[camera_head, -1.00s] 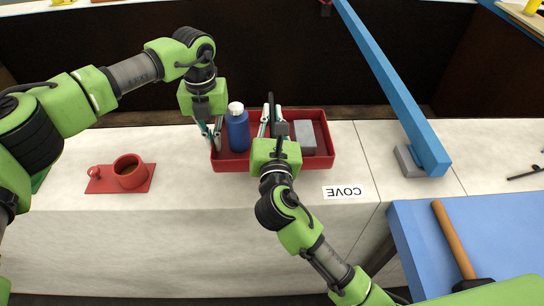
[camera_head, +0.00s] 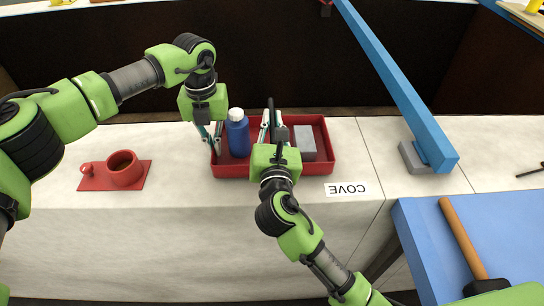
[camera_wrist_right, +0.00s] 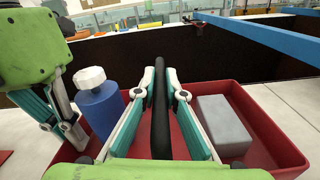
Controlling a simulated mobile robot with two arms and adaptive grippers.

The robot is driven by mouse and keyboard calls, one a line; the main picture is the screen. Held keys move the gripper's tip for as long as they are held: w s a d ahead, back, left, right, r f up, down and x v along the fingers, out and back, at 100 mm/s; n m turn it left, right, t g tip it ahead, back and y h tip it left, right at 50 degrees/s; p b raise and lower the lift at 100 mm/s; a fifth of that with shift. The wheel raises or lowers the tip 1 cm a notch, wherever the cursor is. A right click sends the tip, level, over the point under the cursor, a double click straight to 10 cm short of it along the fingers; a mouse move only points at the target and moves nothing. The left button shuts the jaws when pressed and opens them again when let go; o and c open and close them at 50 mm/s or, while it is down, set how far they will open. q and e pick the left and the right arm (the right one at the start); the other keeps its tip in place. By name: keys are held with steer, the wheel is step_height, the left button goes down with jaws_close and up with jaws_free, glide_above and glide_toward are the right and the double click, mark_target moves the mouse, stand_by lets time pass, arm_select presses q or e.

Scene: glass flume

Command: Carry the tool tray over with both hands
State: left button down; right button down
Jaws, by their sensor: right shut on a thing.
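The red tool tray (camera_head: 322,170) is on the white counter or just above it; I cannot tell which. It holds a blue bottle (camera_head: 238,136) with a white cap at the left and a grey block (camera_head: 305,143) at the right. My right gripper (camera_head: 271,122) is at the tray's middle, its fingers shut on an upright black bar (camera_wrist_right: 160,115); whether the bar belongs to the tray is unclear. My left gripper (camera_head: 212,145) is at the tray's left wall, fingers pointing down beside the bottle. Its fingertips are too small to tell their grip.
A red cup on a red plate (camera_head: 125,168) stands left of the tray. A blue beam (camera_head: 400,85) with a grey block (camera_head: 414,157) stands right. A hammer (camera_head: 460,240) lies on the blue table (camera_head: 515,235).

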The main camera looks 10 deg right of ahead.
arm_select(q)
steer(key=shift+d+f+b, duration=0.1)
steer(key=shift+f+b, duration=0.3)
steer(key=shift+f, duration=0.1)
arm_select(e)
steer(key=shift+a+f, duration=0.15)
steer(key=shift+f, duration=0.25)
arm_select(q)
steer(key=c, duration=2.3)
jaws_free()
arm_select(e)
steer(key=c, duration=2.1)
jaws_free()
arm_select(q)
steer(key=shift+s, duration=0.1)
arm_select(e)
steer(key=shift+s, duration=0.1)
arm_select(q)
steer(key=shift+r, duration=0.1)
steer(key=shift+r, duration=0.1)
steer(key=shift+r, duration=0.4)
step_height(320, 180, up, 11)
steer(key=shift+f, duration=0.1)
arm_select(e)
steer(key=s+a, duration=0.1)
steer(key=s, duration=1.1)
